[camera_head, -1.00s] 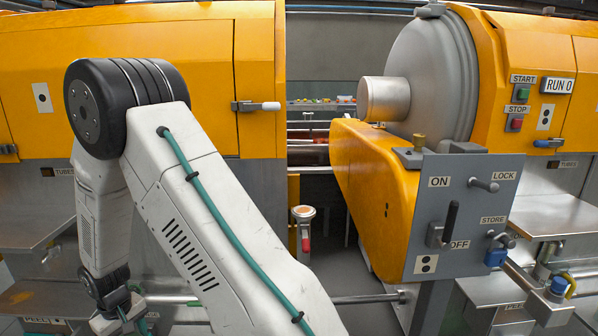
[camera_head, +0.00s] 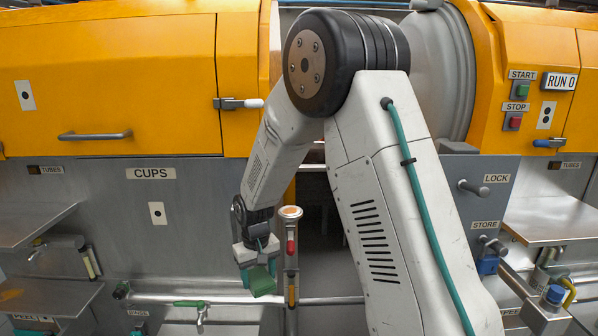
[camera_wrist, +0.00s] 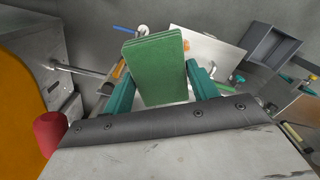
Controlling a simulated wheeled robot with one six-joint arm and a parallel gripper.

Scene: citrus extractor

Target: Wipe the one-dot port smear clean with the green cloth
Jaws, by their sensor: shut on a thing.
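My gripper (camera_head: 256,262) hangs low in front of the grey machine front, left of the slim post. It is shut on the green cloth (camera_head: 263,282), a thick folded pad. The wrist view shows the cloth (camera_wrist: 154,70) upright between the teal fingers (camera_wrist: 160,88). The post carries a round cup-like top (camera_head: 290,212) with an orange-brown patch on it. It stands beside and right of my gripper, apart from the cloth. A one-dot plate (camera_head: 157,213) is under the CUPS label. I cannot tell which port has the smear.
A horizontal rail (camera_head: 225,299) with a green-handled tap (camera_head: 190,304) runs below. The yellow cover's handle (camera_head: 94,135) sticks out at upper left. Metal shelves (camera_head: 38,220) stand left and right (camera_head: 560,218).

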